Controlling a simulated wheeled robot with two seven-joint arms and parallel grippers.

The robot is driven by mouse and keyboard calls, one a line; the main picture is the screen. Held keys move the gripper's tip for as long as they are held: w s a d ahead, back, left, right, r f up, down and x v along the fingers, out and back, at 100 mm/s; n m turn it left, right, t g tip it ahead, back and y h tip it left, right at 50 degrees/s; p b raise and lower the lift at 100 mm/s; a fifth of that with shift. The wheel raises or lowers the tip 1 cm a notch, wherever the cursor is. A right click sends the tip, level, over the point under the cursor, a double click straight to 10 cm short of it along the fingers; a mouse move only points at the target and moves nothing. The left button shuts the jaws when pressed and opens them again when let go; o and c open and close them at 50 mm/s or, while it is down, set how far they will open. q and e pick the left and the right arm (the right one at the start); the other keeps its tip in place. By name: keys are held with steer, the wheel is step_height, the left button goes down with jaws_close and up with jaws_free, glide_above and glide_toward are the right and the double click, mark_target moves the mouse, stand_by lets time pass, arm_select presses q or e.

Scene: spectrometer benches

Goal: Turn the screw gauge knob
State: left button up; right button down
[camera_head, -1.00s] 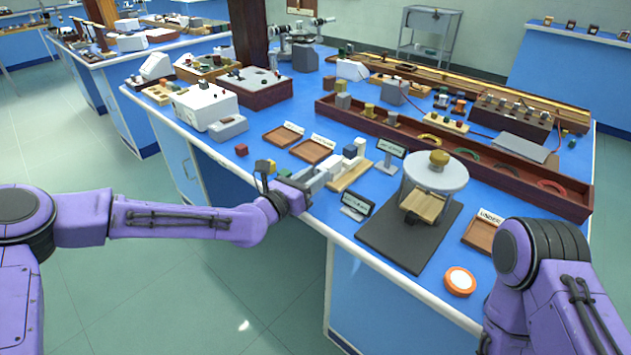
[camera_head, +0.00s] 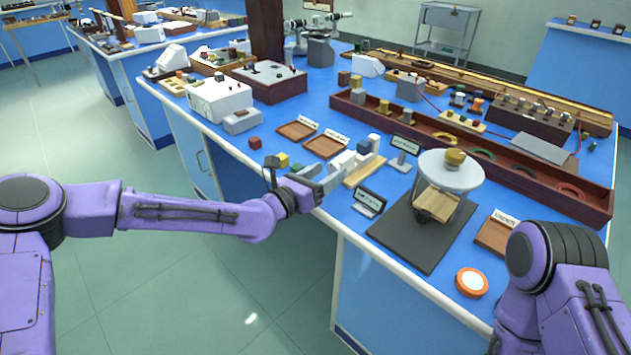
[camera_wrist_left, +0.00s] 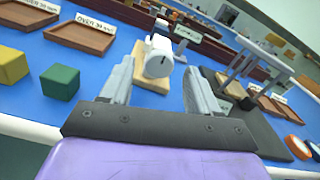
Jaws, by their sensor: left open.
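The screw gauge stands on a light wooden base (camera_head: 365,172) near the bench's front edge. In the left wrist view its pale round knob (camera_wrist_left: 158,64) faces me, above the wooden base (camera_wrist_left: 150,82). My left gripper (camera_head: 332,178) is at the near end of the gauge. In the left wrist view its two grey fingers (camera_wrist_left: 158,88) are spread wide, with the knob seen between them and clear space on both sides. I see no contact. In the head view the fingers and gauge overlap. My right gripper is out of view; only part of my right arm shows.
Yellow (camera_wrist_left: 12,65) and green (camera_wrist_left: 58,82) cubes lie left of the left gripper. Two label-bearing brown trays (camera_head: 296,131) (camera_head: 325,145) lie behind. A small dark display (camera_head: 369,201) and a round-topped stand (camera_head: 451,172) on a dark mat (camera_head: 400,242) are right of the gauge.

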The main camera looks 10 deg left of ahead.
arm_select(q)
steer(key=v, duration=0.9)
steer(key=shift+s+a+b, duration=0.15)
steer(key=shift+s+b, duration=0.15)
steer(key=shift+b, duration=0.15)
